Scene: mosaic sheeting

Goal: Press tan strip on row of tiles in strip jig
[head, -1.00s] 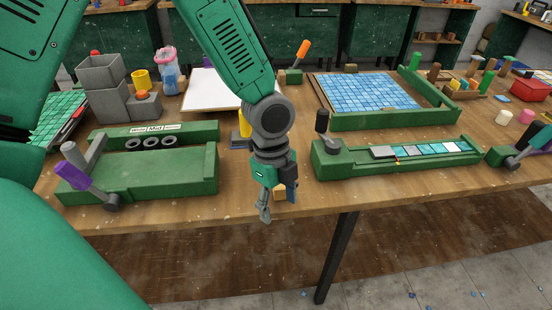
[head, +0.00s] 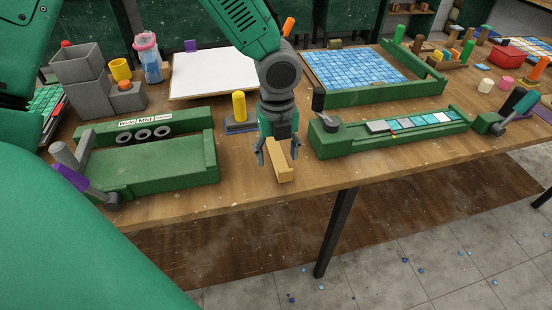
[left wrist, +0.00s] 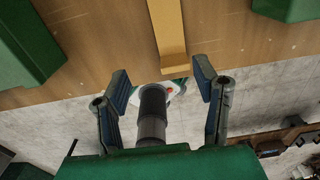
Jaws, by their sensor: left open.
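The tan strip (head: 285,172) lies on the wooden table near its front edge, left of the strip jig. In the left wrist view the strip (left wrist: 168,30) runs up from the picture's middle. My left gripper (head: 278,154) is open and empty, its fingers on either side of the strip in the head view. In the left wrist view the strip's end lies ahead of the spread fingertips (left wrist: 162,82); contact cannot be told. The green strip jig (head: 345,148) holds a row of tiles (head: 421,121), grey to teal and white. My right gripper is not in view.
A green fixture (head: 150,170) stands left of my left gripper, and a yellow-handled tool (head: 239,108) behind it. A dark knob (head: 319,100) rises at the jig's left end; a lever clamp (head: 515,112) is at its right. A blue tile panel (head: 360,78) lies behind.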

